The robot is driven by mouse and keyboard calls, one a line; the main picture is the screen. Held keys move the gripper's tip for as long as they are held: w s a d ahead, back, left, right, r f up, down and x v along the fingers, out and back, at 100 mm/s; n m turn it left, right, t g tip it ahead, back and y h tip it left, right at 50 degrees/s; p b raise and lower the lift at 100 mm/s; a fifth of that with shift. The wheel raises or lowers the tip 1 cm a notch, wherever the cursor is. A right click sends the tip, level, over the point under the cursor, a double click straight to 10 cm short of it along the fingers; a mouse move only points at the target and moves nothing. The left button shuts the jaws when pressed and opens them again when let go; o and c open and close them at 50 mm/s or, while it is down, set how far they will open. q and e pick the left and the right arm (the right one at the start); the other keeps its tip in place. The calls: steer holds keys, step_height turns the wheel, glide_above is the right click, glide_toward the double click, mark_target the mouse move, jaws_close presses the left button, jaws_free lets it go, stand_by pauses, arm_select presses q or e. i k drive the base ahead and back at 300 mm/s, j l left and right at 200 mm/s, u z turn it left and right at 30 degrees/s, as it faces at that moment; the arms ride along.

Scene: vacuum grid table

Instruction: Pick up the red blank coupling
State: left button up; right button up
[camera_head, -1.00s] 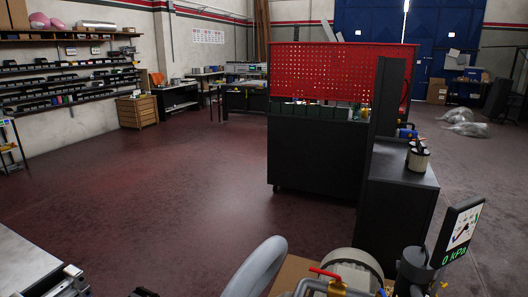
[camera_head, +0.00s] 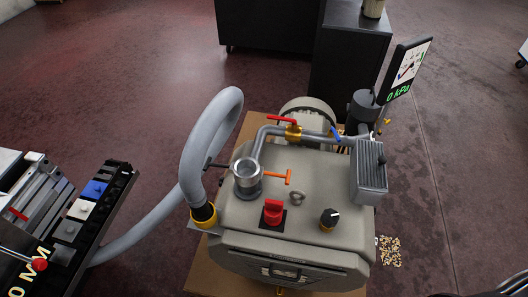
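I cannot clearly pick out a red blank coupling. Several red parts show in the head view. A red knob (camera_head: 273,208) sits on top of the beige pump (camera_head: 240,222), and a red lever handle (camera_head: 282,120) is on its pipe. At the lower left, a small red ball (camera_head: 40,265) is on a thin rod, and a red strip (camera_head: 18,214) lies on the grey metal fixture. Neither of my grippers can be made out.
A black rack (camera_head: 122,180) at the left holds blue, white and grey blocks. A thick grey hose (camera_head: 187,150) arches up beside the pump. A pressure display (camera_head: 405,70) reads 0 kPa. A black cabinet (camera_head: 350,50) stands behind.

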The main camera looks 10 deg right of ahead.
mark_target(273, 209)
steer(key=k+u, duration=0.45)
steer(key=k+j+u, duration=0.25)
steer(key=k+u, duration=0.2)
steer(key=k, duration=0.25)
